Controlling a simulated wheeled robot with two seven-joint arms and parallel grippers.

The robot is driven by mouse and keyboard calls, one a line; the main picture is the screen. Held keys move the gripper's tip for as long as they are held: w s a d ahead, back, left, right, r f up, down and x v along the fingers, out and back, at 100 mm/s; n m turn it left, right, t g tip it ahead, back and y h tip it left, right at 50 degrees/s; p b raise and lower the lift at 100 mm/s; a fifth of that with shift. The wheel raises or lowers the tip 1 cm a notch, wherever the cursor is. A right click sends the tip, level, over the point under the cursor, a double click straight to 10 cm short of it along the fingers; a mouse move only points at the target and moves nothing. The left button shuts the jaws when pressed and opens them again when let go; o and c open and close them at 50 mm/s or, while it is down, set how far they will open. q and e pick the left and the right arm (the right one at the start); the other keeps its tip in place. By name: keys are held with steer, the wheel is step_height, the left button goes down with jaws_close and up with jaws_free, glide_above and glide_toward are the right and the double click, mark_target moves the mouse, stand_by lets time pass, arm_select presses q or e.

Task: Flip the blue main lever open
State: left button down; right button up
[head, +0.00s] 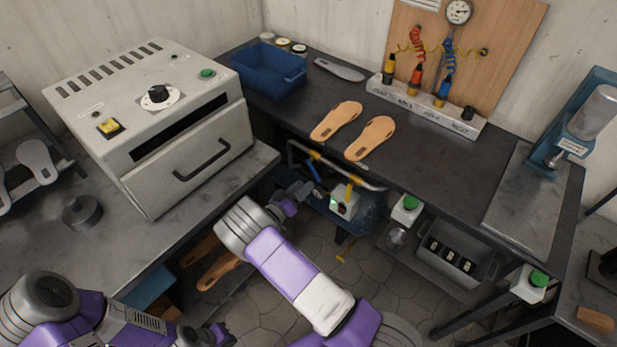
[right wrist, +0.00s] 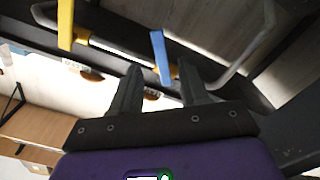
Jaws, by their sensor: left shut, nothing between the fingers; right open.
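The blue main lever (head: 314,173) is on a grey pipe under the far bench, by a yellow fitting. In the right wrist view the blue lever (right wrist: 160,57) shows between and beyond the fingertips, slanting across the pipe. My right gripper (head: 303,190) is open just below and left of the lever in the head view; its two dark fingers (right wrist: 160,82) hold nothing. I cannot tell whether a finger touches the lever. My left gripper (head: 218,336) is shut and empty at the bottom edge, far from the lever.
A yellow lever (head: 349,192) is on the same pipe (head: 367,185), to the right. A blue tank (head: 371,217) stands under the bench (head: 425,165). A white oven-like machine (head: 160,120) is on the left table. Two tan sandals lie on the bench.

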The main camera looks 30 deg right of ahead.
mark_target(315, 175)
steer(key=x, duration=0.6)
steer(key=shift+b, duration=0.4)
steer(key=shift+c, duration=0.4)
jaws_close()
